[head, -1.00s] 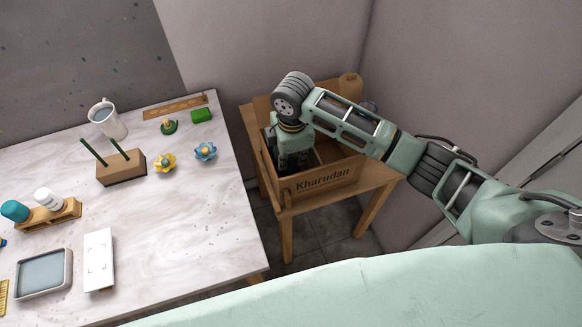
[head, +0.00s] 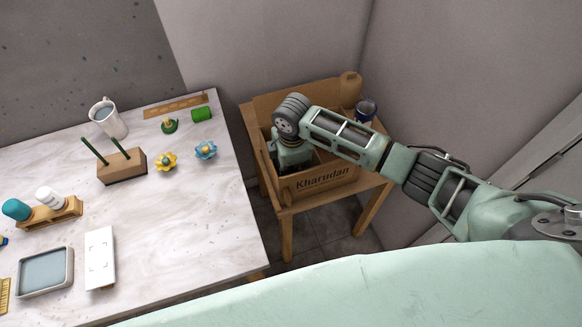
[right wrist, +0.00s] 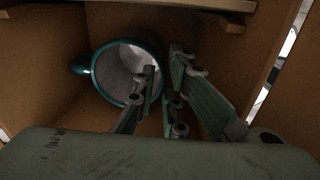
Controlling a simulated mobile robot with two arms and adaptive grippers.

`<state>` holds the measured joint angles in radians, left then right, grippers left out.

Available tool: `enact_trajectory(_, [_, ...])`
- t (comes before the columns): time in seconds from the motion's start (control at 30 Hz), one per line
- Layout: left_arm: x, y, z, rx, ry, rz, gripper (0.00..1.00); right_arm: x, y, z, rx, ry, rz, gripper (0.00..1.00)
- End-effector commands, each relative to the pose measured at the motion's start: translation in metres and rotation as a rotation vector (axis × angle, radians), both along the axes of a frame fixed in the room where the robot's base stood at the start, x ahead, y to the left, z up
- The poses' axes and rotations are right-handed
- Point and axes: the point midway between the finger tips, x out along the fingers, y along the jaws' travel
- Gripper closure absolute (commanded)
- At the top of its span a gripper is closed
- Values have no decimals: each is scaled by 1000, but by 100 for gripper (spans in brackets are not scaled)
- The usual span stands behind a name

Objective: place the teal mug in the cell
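The teal mug (right wrist: 97,77) shows in the right wrist view with its teal rim and pale inside facing the camera, its handle to the left. The rim lies between the close-set fingers, which look shut on the mug wall. In the head view the crate's front wall and my arm hide the mug and fingertips. My left gripper is not in view.
The crate stands on a small wooden table (head: 374,182), with a dark blue cup (head: 366,110) and a tan jar (head: 350,85) behind it. The marble table (head: 190,230) to the left holds a white mug (head: 107,119), flower pieces and trays. A floor gap separates the tables.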

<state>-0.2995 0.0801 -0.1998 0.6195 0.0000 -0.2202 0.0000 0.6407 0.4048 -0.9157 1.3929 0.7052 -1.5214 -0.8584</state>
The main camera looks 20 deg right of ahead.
Motion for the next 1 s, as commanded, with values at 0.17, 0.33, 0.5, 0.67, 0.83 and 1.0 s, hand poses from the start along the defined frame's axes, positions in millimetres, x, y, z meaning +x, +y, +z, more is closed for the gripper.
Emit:
enact_trajectory(0.17, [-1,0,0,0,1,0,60,0,0,0,0,0,0,77])
enact_trajectory(0.33, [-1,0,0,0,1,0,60,0,0,0,0,0,0,77])
enact_trajectory(0.5, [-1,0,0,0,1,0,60,1,0,7,1,-2,0,77])
enact_trajectory(0.67, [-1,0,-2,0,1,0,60,0,0,34,2,-6,2,77])
enact_trajectory(0.83, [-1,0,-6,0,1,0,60,-1,0,71,2,-5,2,77])
enact_trajectory(1.0, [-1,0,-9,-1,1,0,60,-3,0,102,2,-4,1,77])
